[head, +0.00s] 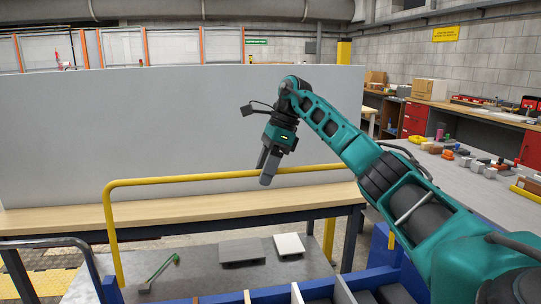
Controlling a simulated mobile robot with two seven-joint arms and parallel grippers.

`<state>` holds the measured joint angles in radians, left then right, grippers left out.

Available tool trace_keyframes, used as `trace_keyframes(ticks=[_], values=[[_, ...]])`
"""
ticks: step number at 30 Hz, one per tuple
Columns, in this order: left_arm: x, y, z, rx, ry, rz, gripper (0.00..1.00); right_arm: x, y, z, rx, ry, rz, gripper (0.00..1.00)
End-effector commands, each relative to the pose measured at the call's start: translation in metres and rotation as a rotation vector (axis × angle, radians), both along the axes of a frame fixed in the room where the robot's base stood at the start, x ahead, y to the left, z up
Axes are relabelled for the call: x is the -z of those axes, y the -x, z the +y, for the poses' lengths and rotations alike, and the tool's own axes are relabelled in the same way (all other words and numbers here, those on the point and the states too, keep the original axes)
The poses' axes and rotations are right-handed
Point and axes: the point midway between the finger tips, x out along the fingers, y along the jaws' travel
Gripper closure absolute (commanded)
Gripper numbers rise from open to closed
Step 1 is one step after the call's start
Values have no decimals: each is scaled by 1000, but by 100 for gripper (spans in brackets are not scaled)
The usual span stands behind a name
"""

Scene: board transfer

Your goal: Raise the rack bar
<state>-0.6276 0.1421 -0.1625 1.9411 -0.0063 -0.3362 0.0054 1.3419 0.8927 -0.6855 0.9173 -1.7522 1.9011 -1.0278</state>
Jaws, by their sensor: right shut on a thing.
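The yellow rack bar (190,179) is a bent tube that runs across the middle of the head view. Its left leg drops toward the blue rack frame (240,297) at the bottom, and its right end passes behind my teal right arm. My right gripper (267,172) points down from above and is shut on the bar's top stretch, a little right of its middle. The fingers cover a short piece of the bar. My left gripper is not in view.
A wooden-topped bench (60,219) with a tall grey panel (150,120) stands behind the bar. A dark plate (242,251) and a white plate (289,245) lie below it. A side table (480,192) with small coloured parts stands at right.

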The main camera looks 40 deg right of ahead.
Motion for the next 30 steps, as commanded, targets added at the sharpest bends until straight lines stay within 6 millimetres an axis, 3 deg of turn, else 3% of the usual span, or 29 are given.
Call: trace_keyframes(ticks=[14, 21, 30], values=[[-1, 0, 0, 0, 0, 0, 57, -76, 11, -28, 7, 2, -15, 58], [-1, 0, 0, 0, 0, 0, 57, -100, 16, -37, 7, 2, -11, 58], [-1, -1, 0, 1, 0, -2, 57, -114, 18, -42, 0, 2, -3, 58]])
